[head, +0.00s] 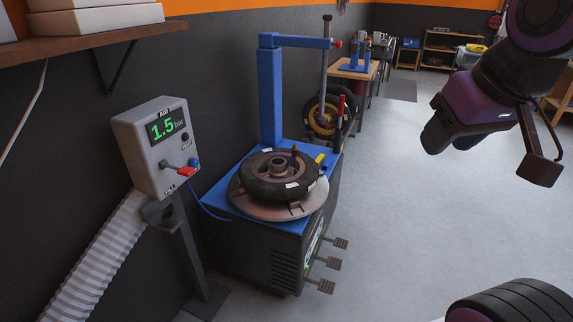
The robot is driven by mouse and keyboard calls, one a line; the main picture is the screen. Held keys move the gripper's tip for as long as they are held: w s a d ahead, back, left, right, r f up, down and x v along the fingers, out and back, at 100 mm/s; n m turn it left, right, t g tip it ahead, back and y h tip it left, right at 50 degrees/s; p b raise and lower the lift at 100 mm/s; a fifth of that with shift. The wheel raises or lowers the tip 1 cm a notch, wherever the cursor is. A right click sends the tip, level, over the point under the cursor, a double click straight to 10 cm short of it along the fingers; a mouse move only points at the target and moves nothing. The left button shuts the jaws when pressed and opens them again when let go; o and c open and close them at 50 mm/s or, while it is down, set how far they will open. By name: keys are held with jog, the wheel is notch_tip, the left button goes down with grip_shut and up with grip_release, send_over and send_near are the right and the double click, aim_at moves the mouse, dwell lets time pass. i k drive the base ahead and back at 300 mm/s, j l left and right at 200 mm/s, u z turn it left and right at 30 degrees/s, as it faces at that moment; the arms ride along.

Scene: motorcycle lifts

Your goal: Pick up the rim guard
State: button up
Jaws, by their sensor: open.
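A small yellow piece (320,158) lies at the right rear edge of the blue tyre changer top, beside the wheel. It may be the rim guard, but it is too small to be sure. A tyred wheel (268,188) lies flat on the changer's round turntable (278,211). A small upright brown and dark piece (294,153) stands at the wheel's rim; I cannot tell what it is. My gripper (490,152) hangs at the upper right, open and empty, well apart from the changer.
The tyre changer (262,252) has a blue column and arm (269,95) above the wheel and pedals (327,262) at its right. A grey air box (155,148) reading 1.5 bar stands at left, with a ribbed hose.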

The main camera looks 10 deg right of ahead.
aim_at(321, 159)
jog(key=i+l+u, duration=0.15)
jog(key=u, duration=1.6)
jog(key=l, duration=0.8)
jog(key=k+l, duration=0.1)
jog(key=l, duration=1.55)
jog(key=k+l+u, duration=0.1)
jog(key=l, duration=1.55)
jog(key=k+l, duration=0.15)
jog(key=l, duration=0.65)
